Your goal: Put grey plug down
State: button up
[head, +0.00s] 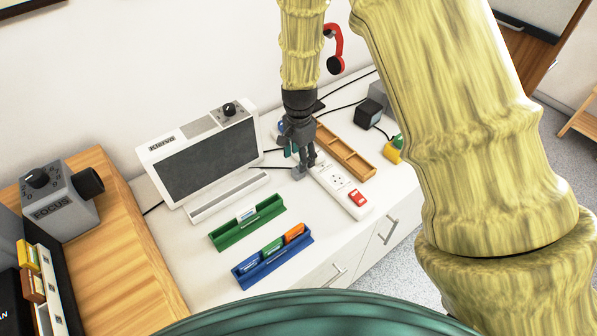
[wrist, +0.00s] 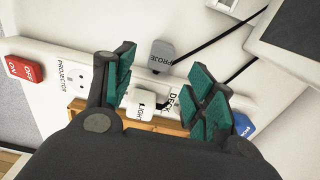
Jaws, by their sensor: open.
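The grey plug (wrist: 161,53), its label partly reading "PROJE", lies beside the white power strip (wrist: 80,80) in the wrist view, a black cable running from it. In the head view the grey plug (head: 298,173) shows just below the fingers, at the strip's near left side. My gripper (wrist: 163,70) is open, its green-padded fingers apart on either side of the plug in the picture. In the head view my gripper (head: 301,158) is low over the strip's far end. Whether a finger touches the plug, I cannot tell.
The strip (head: 338,187) has a red switch (head: 357,198). A white plug (wrist: 141,106) and a blue plug (wrist: 243,125) are close by. A wooden tray (head: 347,152) lies behind. A white monitor (head: 205,155), green rack (head: 247,222) and blue rack (head: 272,257) stand left.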

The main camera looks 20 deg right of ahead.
aim_at(298, 173)
jog(key=shift+w+d+f+p, duration=0.1)
jog(key=shift+f+p, duration=0.75)
jog(key=shift+f, duration=1.8)
jog(key=c, duration=1.2)
jog(key=shift+r, duration=0.1)
